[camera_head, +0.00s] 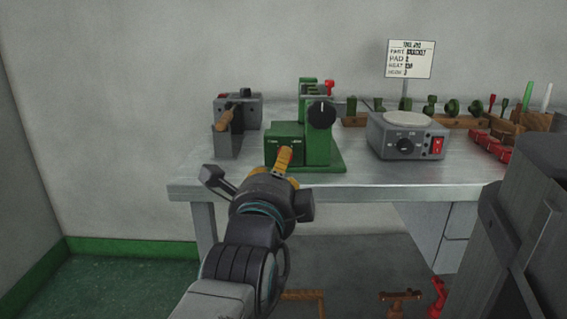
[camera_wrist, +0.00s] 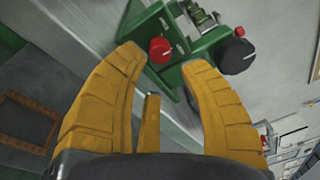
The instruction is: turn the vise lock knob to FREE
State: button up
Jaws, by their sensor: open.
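The green vise-like fixture (camera_head: 318,148) stands near the front left of the bench, and also shows at the top of the wrist view (camera_wrist: 184,78). A red knob (camera_wrist: 160,50) with a pale mark sits on its low front block; my gripper hides it in the head view. A large black knob (camera_head: 321,114) with a white mark is higher on the fixture, at right in the wrist view (camera_wrist: 236,56). I cannot read any knob label. My gripper (camera_head: 284,160) is open in front of the block, its yellow fingertips (camera_wrist: 163,58) either side of the red knob, seemingly without contact.
A grey device with a wooden handle (camera_head: 225,119) stands left of the fixture. A grey hot plate box (camera_head: 406,137) with dial and red switch is to the right, below a sign (camera_head: 410,59). Small tools line the back right. The bench front edge (camera_head: 375,187) lies below my gripper.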

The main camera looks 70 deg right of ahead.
jog(key=shift+w+d+b, duration=0.15)
jog(key=shift+d+b, duration=0.1)
jog(key=shift+d, duration=0.75)
jog(key=shift+w+d+b, duration=0.2)
jog(key=shift+d+b, duration=0.05)
jog(key=shift+d, duration=0.7)
jog(key=shift+w+d+b, duration=0.15)
jog(key=shift+d+b, duration=0.1)
jog(key=shift+d, duration=0.75)
jog(key=shift+o, duration=0.4)
grip_shut()
